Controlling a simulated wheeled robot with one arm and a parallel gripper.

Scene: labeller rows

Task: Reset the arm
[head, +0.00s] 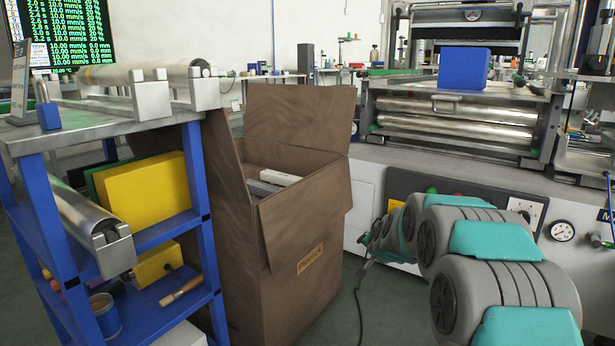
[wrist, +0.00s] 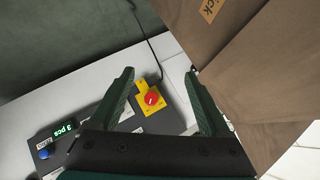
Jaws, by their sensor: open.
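My gripper (wrist: 160,71) shows in the wrist view with its two dark green fingers spread apart and nothing between them. Beyond the fingers lies a dark control box (wrist: 152,122) with a red button (wrist: 151,98) on a yellow plate. The button appears in the gap between the fingers and apart from them. My grey and teal arm (head: 480,255) reaches in from the lower right in the head view, bent toward the middle. Its far end is mostly hidden behind its own links there.
A tall open cardboard box (head: 300,255) stands left of my arm, and it fills the right side of the wrist view (wrist: 262,75). A blue shelf rack (head: 205,230) is at left. A roller machine (head: 455,115) stands behind. A black cable (head: 360,310) lies on the floor.

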